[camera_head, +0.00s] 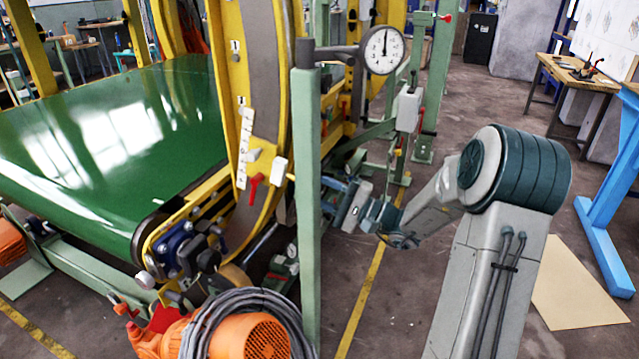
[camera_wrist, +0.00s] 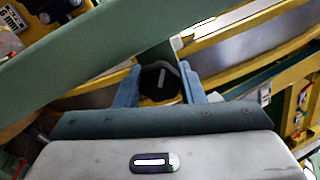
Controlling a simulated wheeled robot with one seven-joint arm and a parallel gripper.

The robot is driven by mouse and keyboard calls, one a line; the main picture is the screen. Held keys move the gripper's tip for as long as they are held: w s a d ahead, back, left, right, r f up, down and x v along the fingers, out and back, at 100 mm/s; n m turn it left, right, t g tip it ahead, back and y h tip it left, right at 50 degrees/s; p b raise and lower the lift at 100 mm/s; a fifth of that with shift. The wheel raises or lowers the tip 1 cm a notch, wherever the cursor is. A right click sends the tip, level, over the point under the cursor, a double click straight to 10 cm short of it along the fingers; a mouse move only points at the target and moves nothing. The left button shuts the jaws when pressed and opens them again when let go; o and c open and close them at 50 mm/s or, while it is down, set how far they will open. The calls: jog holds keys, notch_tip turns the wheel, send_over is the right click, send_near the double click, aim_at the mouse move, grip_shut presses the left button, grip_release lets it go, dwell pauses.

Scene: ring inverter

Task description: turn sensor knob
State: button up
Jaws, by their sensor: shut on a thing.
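The sensor knob (camera_wrist: 153,83) is a round black knob with a short white line on its face, nearly upright in the wrist view. It sits in front of a green bracket. My gripper (camera_wrist: 161,80) has its two blue fingers on either side of the knob and is shut on it. In the head view my gripper (camera_head: 352,205) is low behind the green post, which partly covers it. The knob cannot be made out there.
The green post (camera_head: 306,200) stands close to my gripper, and the yellow ring (camera_head: 238,90) is left of it. A dial gauge (camera_head: 382,50) is above. A green conveyor belt (camera_head: 110,140) fills the left. An orange motor (camera_head: 250,338) is low in front.

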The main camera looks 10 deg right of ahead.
jog(key=shift+d+f+m, duration=0.1)
jog(key=shift+m, duration=0.3)
jog(key=o, duration=1)
jog(key=p+v, duration=0.1)
jog(key=v, duration=1.2)
jog(key=shift+s+d, duration=0.25)
jog(key=shift+d, duration=0.1)
